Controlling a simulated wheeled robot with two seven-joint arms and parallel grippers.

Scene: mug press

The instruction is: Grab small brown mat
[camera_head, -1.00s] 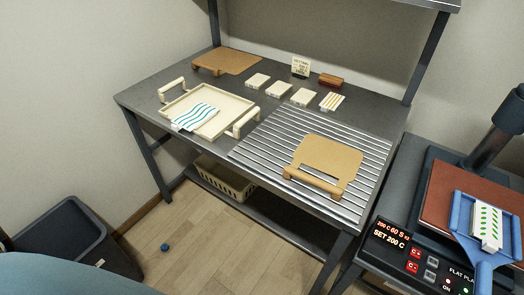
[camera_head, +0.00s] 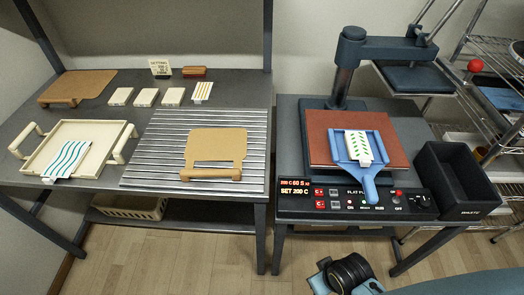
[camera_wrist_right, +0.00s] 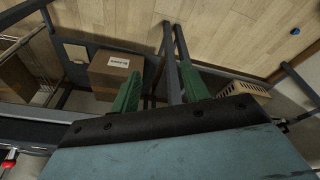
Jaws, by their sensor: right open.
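A small brown mat (camera_head: 215,145) with a wooden bar handle along its front lies on the ribbed metal rack (camera_head: 160,150) on the table. A larger brown mat (camera_head: 88,82), also with a wooden handle, lies at the back left of the same table. My right gripper (camera_wrist_right: 162,92) shows in the right wrist view with its two green fingers apart and nothing between them, above the floor. Part of my right arm shows at the bottom of the head view, well below the mats. My left gripper is not in view.
A cream tray (camera_head: 105,153) with a striped piece stands left of the rack. Right of the table, a flat press (camera_head: 316,125) carries a blue paddle (camera_head: 369,172). A black bin (camera_head: 457,178) stands beside it. A cardboard box (camera_wrist_right: 110,68) is below my right gripper.

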